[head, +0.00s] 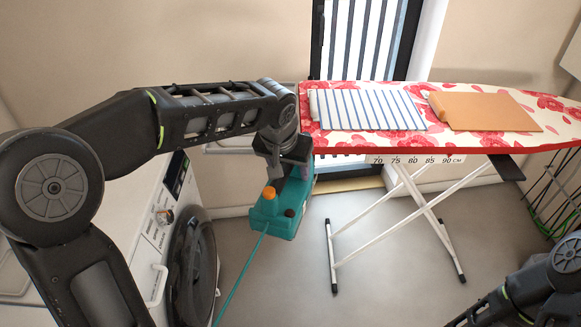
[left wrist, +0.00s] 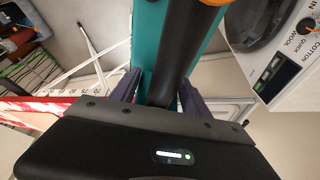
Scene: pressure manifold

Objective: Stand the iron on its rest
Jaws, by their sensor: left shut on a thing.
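The teal iron (head: 285,205), with an orange knob and a trailing teal cord, hangs below my left gripper (head: 284,165). In the left wrist view the gripper (left wrist: 157,88) is shut on the iron's dark handle (left wrist: 178,45), with the teal body (left wrist: 147,35) beside it. The iron is in the air, off the left end of the ironing board. A pale frame (head: 228,147) at that end, partly hidden by my arm, looks like the rest; it also shows in the left wrist view (left wrist: 228,104). My right gripper is out of view; part of that arm shows at lower right.
The red floral ironing board (head: 345,143) holds a striped cloth (head: 365,110) and an orange folded cloth (head: 490,111). A white washing machine (head: 158,225) stands at left, close to the iron. A drying rack (head: 562,190) is at right.

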